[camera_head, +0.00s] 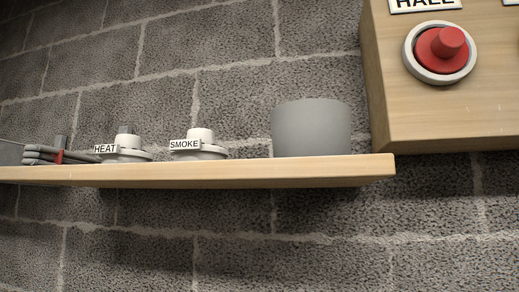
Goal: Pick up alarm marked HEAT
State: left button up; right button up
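The alarm marked HEAT (126,150) stands on a light wooden shelf (250,173), left of the middle. It has a pale round base, a grey top and a white label with black letters on its left front. A similar alarm marked SMOKE (201,148) stands to its right on the same shelf, with a whiter top. The two are close together with a narrow space between them. Neither of my grippers is in view.
A plain grey cylinder (312,129) stands near the shelf's right end. Left of HEAT lie a grey tool-like bundle with a red part (50,154) and a grey object at the picture edge. A wooden panel with a red button (441,50) hangs at the upper right. A block wall is behind.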

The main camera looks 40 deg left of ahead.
aim_at(128, 148)
jog(key=u, duration=2.05)
jog(key=j, duration=0.1)
